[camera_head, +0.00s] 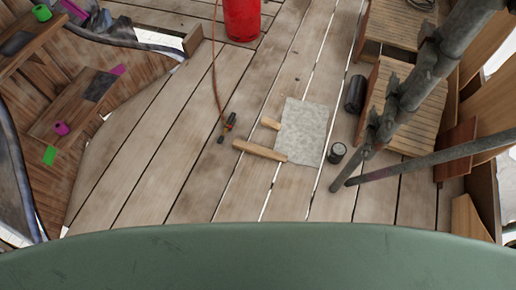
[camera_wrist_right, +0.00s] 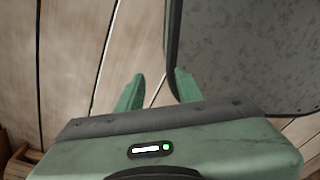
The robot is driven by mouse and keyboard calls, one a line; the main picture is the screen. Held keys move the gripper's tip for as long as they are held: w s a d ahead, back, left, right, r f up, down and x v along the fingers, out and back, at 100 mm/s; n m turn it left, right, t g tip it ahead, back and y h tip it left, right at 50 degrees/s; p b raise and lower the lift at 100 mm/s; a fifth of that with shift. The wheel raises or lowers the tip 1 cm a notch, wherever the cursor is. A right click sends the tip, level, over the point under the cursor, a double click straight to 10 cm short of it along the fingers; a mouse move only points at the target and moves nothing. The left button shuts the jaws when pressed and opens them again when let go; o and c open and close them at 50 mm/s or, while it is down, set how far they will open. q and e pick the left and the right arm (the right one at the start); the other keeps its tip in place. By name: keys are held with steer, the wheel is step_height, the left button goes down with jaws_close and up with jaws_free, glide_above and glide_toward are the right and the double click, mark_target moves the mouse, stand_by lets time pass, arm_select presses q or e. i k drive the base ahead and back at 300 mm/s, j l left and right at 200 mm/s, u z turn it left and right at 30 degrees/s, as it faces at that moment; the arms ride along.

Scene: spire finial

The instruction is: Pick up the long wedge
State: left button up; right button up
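In the head view a long pale wooden piece (camera_head: 260,151), which looks like the long wedge, lies on the plank floor. Its right end meets the lower left corner of a grey sheet (camera_head: 302,130). A shorter wooden piece (camera_head: 271,123) lies just above it, by the sheet's left edge. The long piece is not visible in that view. My left gripper is in neither view.
A tool (camera_head: 228,127) with a red hose lies left of the wedge, below a red cylinder (camera_head: 242,18). A dark can (camera_head: 337,152) and black roll (camera_head: 355,94) stand right of the sheet, near grey scaffold poles (camera_head: 405,95).

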mark_target(239, 144)
steer(key=i+j+u, duration=0.3)
steer(key=i+j, duration=0.15)
steer(key=i+j+u, duration=0.3)
steer(key=i+j, duration=0.2)
steer(key=i+j+u, duration=0.35)
steer(key=i, duration=0.25)
steer(key=i+u, duration=0.3)
steer(key=i, duration=0.25)
steer(key=i+l+u, duration=0.35)
steer(key=i, duration=0.2)
steer(key=i+l+u, duration=0.15)
steer(key=l, duration=0.2)
steer(key=i+l+u, duration=0.15)
steer(key=l, duration=0.25)
steer(key=i+l+u, duration=0.2)
steer(key=l, duration=0.2)
steer(key=i+l+u, duration=0.15)
steer(key=l, duration=0.25)
steer(key=k+l+u, duration=0.15)
steer(key=l, duration=0.25)
steer(key=l+u, duration=0.15)
steer(key=l, duration=0.2)
steer(key=k+l+u, duration=0.1)
steer(key=l, duration=0.25)
steer(key=k+l+u, duration=0.3)
steer(key=l, duration=0.35)
steer(key=k, duration=0.1)
